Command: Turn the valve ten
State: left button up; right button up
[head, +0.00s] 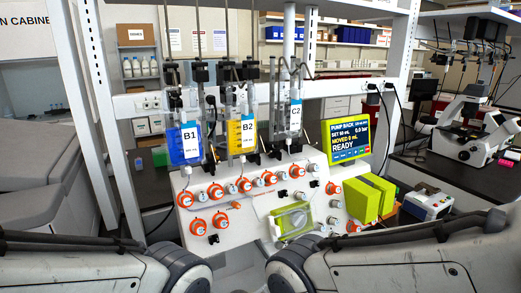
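The cell processor (258,226) is a white sloped panel in the middle of the head view. It carries several round valves with orange rims and pale knobs. Some sit in an upper row, such as the left one (185,199) and a middle one (244,185). Others sit lower, such as one at lower left (198,227) and one at right (332,188). Their numbers are too small to read, so I cannot tell which is valve ten or how its knob points. My two arms cross the bottom of the view, in front of the panel. Neither gripper shows.
Bags B1 (189,141), B2 (248,134) and C2 (295,116) hang above the panel. A pump screen (346,138) reads READY, with 0 mL moved. Green blocks (362,200) stand at right. A microscope (470,130) is on the dark right bench. White frame posts flank the processor.

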aim_at(314, 168)
jog(key=u, duration=0.9)
jog(key=k, duration=0.7)
jog(key=z, duration=1.1)
jog(key=i, duration=0.55)
jog(key=z, duration=0.05)
